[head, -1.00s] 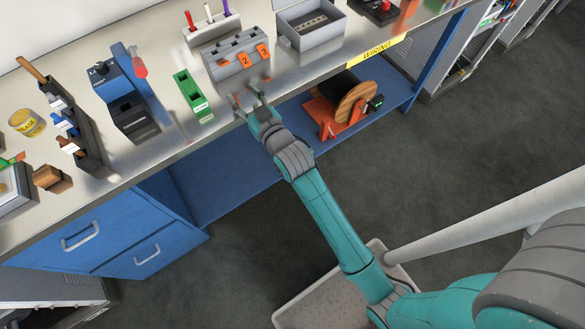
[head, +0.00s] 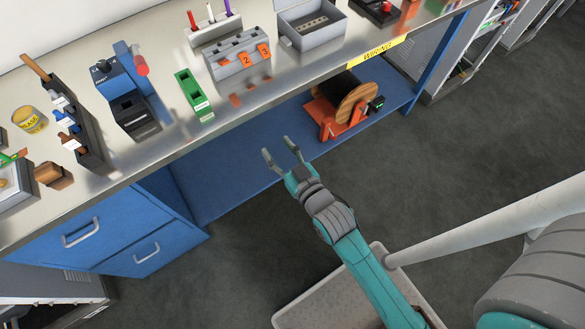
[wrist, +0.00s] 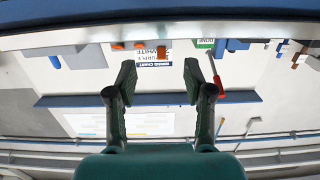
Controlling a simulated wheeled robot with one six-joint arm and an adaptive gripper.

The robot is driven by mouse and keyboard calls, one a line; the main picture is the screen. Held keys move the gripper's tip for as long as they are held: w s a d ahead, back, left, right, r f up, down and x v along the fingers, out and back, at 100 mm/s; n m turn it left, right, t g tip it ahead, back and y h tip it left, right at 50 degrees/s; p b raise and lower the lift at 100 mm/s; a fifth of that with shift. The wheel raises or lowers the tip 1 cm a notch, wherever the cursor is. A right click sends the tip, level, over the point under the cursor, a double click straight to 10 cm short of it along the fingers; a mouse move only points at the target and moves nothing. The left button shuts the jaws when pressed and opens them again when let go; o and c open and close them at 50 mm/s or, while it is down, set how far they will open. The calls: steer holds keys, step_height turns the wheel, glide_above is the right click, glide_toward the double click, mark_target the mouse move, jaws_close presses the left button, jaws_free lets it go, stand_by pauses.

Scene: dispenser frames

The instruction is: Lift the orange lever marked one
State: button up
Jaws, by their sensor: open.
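A grey dispenser (head: 232,68) stands near the bench's front edge. Its orange levers marked two (head: 245,58) and three (head: 263,50) show in the head view. My gripper (head: 279,148) is open and empty, off the bench's front side and apart from the dispenser. The fingers also show spread in the wrist view (wrist: 159,82).
A green block (head: 194,95) and a blue device (head: 125,80) stand left of the dispenser. A grey open box (head: 310,35) is to its right. A cable spool (head: 347,105) sits on the blue shelf below. Open floor lies in front.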

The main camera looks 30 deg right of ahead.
steer(key=shift+s+f, duration=0.2)
steer(key=shift+s, duration=0.75)
steer(key=shift+s+f, duration=0.15)
steer(key=shift+s, duration=0.75)
steer(key=shift+s+f, duration=0.2)
steer(key=shift+s, duration=0.75)
steer(key=shift+s, duration=0.1)
